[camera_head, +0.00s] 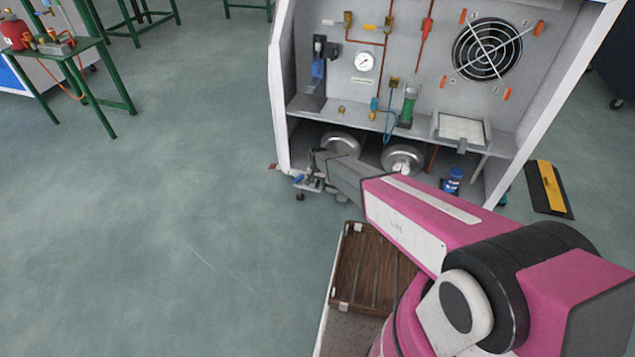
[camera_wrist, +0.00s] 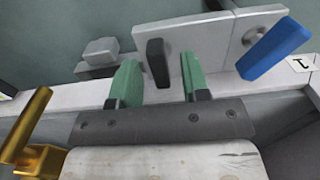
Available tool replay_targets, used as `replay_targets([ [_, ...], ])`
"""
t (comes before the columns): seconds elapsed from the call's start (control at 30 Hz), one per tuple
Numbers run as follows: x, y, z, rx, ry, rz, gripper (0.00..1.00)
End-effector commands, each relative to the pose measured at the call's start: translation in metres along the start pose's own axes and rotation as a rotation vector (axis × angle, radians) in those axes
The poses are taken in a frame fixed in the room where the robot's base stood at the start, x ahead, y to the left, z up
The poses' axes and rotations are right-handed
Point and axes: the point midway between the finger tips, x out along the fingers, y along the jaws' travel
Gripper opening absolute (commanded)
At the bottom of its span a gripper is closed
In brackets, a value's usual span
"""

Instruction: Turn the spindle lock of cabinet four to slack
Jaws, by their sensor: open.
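In the wrist view, my gripper (camera_wrist: 158,85) has two green fingers, spread apart. A small black lever (camera_wrist: 157,62) stands between the fingers, with a gap on each side. It rises from a light grey mounting plate (camera_wrist: 208,58). I take it for the spindle lock; no marking on it can be read. A blue lever (camera_wrist: 268,47) sits to the right on the same fitting, outside the fingers. In the head view, the end of my arm reaches the lower left front corner of the open white cabinet (camera_head: 281,100). The cabinet's number is not readable.
A brass lever (camera_wrist: 24,127) stands close at lower left in the wrist view, and a grey block (camera_wrist: 98,55) lies left of the fingers. Two round metal vessels (camera_head: 403,158) sit in the cabinet's lower bay. The floor to the left (camera_head: 180,200) is clear.

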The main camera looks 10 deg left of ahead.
Motion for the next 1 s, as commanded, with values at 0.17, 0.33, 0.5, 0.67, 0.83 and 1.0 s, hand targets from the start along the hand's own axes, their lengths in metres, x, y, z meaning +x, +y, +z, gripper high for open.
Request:
replay_targets([
  [0.17, -0.0003, 0.0001, 0.0001, 0.000, 0.000, 0.000, 0.20],
  [0.33, -0.0004, 0.0001, 0.0001, 0.000, 0.000, 0.000, 0.00],
  [0.5, -0.0004, 0.0001, 0.0002, -0.010, 0.000, 0.000, 0.00],
  [0.67, -0.0005, 0.0000, 0.0002, -0.054, -0.001, 0.000, 0.00],
  [0.83, -0.0005, 0.0000, 0.0002, -0.153, -0.001, 0.000, 0.00],
  [1.0, -0.0005, 0.0000, 0.0003, -0.298, -0.001, 0.000, 0.00],
])
